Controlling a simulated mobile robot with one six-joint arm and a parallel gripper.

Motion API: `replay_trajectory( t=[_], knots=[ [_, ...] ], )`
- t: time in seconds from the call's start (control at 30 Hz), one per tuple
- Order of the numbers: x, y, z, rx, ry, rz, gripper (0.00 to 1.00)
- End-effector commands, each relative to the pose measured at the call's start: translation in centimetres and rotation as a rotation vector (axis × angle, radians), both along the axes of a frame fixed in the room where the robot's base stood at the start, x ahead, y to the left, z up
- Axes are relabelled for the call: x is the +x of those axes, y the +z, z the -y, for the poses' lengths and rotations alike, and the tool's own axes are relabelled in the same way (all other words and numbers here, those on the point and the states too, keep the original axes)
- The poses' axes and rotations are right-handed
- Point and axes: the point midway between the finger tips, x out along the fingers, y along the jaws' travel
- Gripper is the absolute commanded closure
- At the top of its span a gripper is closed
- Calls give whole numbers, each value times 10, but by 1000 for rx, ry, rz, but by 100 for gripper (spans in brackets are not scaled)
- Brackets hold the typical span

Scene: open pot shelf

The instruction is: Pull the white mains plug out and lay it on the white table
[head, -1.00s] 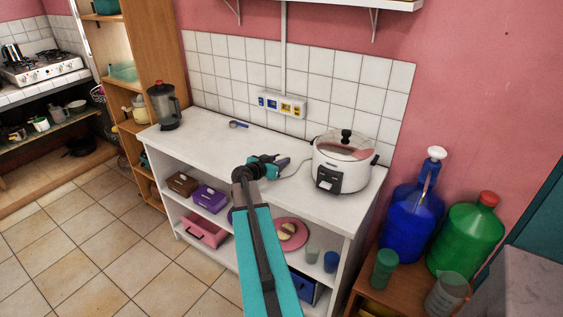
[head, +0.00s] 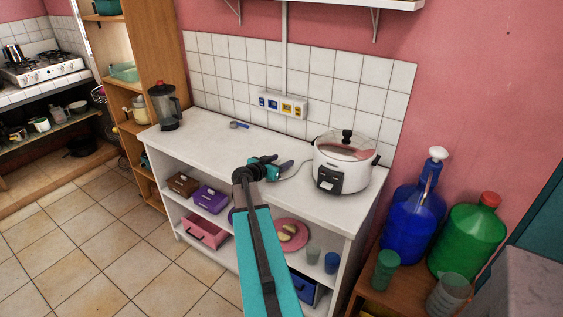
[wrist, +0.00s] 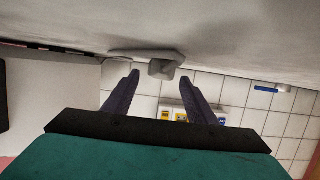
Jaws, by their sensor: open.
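The white mains plug (wrist: 164,70) rests on the white table (wrist: 240,35), which fills the top of the upside-down wrist view. A pale cord runs from the plug to the left there. My gripper (wrist: 160,77) is open, with its two dark purple fingers on either side of the plug in the picture. Whether they touch it I cannot tell. In the head view my gripper (head: 282,164) is low over the table's front part and hides the plug. The socket strip (head: 283,104) on the tiled wall shows no plug in it, and it also appears in the wrist view (wrist: 182,115).
A white rice cooker (head: 342,170) stands to the right of my gripper, with a cord on the table beside it. A blender (head: 166,108) stands at the table's left end. A small blue-handled item (head: 239,125) lies near the wall.

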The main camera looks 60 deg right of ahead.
Motion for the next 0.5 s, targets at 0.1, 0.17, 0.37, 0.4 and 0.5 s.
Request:
replay_trajectory(
  t=[0.1,0.17,0.37,0.4,0.5],
  knots=[
    [0,1,-4,0,1,0,48],
    [0,2,-8,0,1,0,48],
    [-1,8,-26,0,2,2,48],
    [0,9,-31,0,2,2,48],
    [-1,13,-43,0,2,2,48]
  ],
)
